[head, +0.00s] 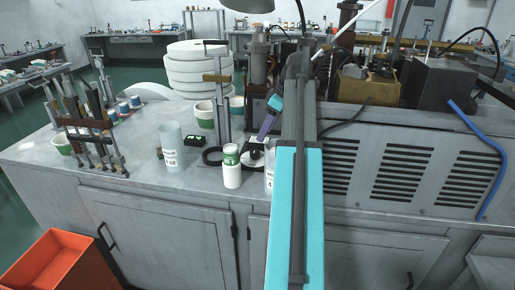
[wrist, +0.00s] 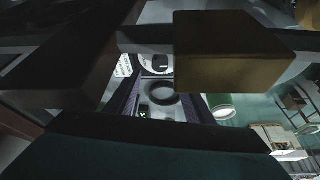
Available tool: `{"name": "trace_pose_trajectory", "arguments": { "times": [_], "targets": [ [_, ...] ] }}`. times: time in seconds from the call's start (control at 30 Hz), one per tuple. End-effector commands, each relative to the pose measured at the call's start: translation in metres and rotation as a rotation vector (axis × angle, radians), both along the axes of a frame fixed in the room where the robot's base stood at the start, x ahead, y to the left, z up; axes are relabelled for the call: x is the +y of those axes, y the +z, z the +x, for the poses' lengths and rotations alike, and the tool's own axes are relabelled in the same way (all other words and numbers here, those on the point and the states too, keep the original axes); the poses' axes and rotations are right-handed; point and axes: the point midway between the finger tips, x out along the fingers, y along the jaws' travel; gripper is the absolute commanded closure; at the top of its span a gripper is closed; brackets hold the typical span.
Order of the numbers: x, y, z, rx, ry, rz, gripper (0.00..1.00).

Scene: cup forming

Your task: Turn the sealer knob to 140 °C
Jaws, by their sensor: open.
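A white dial with a dark centre (wrist: 157,63), which looks like the sealer knob, shows in the wrist view beyond the fingers. In the head view a black-and-white part (head: 256,150), probably the same dial, sits low on the counter below my gripper (head: 266,127). My gripper also shows in the wrist view (wrist: 158,84), its two purple fingers apart with nothing held between them. The fingers are above the dial, apart from it as far as I can tell. The temperature marks and the pointer's setting are too small to read.
A black ring (head: 213,157) and a small box with a green display (head: 195,141) lie to the left. A striped white-green cup (head: 232,165) and clear cylinder (head: 171,145) stand near the front. A stand with a brass block (head: 215,78) rises close by.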

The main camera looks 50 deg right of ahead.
Motion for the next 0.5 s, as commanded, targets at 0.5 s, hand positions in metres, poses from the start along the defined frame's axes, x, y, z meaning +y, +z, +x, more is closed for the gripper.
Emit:
{"name": "trace_pose_trajectory", "arguments": {
  "times": [0.5],
  "targets": [
    [0.009, -0.059, 0.022, 0.003, 0.001, 0.001, 0.52]
  ]
}}
